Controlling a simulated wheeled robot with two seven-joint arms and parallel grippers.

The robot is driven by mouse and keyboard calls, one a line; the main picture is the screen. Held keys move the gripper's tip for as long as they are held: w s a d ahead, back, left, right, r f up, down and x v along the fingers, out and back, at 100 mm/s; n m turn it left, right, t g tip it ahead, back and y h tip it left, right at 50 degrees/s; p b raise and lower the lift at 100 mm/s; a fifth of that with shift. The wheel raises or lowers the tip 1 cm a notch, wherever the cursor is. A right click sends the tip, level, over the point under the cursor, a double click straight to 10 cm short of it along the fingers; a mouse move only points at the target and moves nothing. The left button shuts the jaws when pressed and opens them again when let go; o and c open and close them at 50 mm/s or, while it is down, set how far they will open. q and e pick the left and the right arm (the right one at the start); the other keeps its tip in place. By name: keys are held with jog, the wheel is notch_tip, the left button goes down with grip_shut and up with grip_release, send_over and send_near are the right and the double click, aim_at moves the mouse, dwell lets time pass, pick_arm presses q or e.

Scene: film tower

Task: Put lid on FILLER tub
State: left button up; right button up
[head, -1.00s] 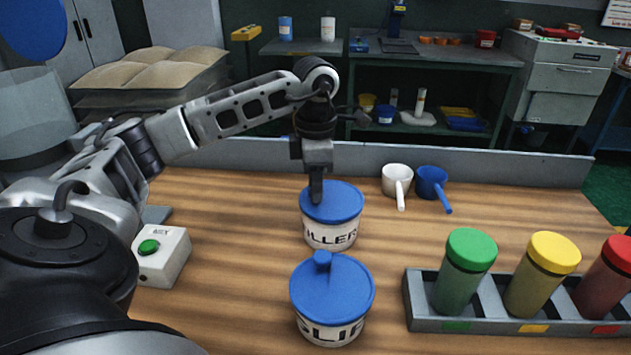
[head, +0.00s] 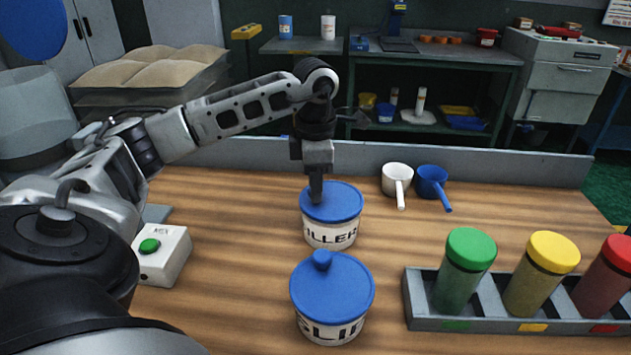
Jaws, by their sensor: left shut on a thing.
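The FILLER tub (head: 331,236) is white with black lettering and stands upright on the wooden bench. A blue lid (head: 340,204) sits on its top; I cannot tell whether it is pressed fully down. My left gripper (head: 315,198) points straight down at the lid's left part and is shut on the lid, its fingers hiding the grip point. A second white tub (head: 331,331), with partly cut-off lettering, stands nearer, with its own blue knobbed lid (head: 333,288) on. My right gripper is not in view.
A grey rack (head: 424,314) at right holds green (head: 464,270), yellow (head: 540,273) and red (head: 605,280) capped jars. A white scoop (head: 397,180) and a blue scoop (head: 432,184) lie behind. A white box with a green button (head: 149,246) stands left. Bench between box and tubs is clear.

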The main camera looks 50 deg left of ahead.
pick_arm(q)
jog(key=o, duration=1.5)
jog(key=shift+r+p, duration=3)
jog(key=shift+r, duration=0.5)
grip_shut()
jog(key=shift+f, duration=0.2)
